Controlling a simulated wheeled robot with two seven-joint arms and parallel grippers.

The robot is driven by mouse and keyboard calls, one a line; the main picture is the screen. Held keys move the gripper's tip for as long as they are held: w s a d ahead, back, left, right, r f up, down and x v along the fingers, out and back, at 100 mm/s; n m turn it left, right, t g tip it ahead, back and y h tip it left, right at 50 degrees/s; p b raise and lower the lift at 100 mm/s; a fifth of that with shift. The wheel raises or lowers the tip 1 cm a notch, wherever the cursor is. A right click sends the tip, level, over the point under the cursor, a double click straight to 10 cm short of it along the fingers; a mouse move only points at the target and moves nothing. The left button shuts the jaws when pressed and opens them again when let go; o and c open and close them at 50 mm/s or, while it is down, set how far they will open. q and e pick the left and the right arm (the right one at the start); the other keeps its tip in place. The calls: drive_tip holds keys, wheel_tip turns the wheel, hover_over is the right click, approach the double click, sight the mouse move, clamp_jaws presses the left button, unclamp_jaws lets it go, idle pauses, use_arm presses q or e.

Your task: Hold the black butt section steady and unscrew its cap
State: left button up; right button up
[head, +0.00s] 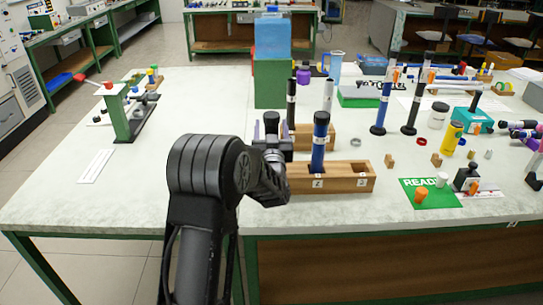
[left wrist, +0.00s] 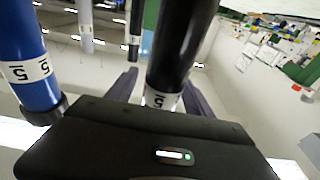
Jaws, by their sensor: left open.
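A black rod section (left wrist: 172,55) with a white numbered band stands upright between the two fingers of my left gripper (left wrist: 160,90) in the left wrist view. The fingers are apart on either side of it, and I see no clear contact. In the head view my left gripper (head: 276,148) is at the left end of the front wooden rack (head: 335,184), and a dark rod top (head: 271,122) shows just above it. The rest of that rod is hidden by my arm. I cannot make out a cap seam. My right gripper is not in view.
A blue rod (head: 320,145) stands in the front rack close to my left gripper; it also shows in the left wrist view (left wrist: 28,62). More rods stand behind. A green READY mat (head: 413,186) lies to the right. The table's left front is clear.

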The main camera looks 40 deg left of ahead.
use_arm(q)
drive_tip(key=shift+c, duration=0.4)
clamp_jaws()
idle(0.4)
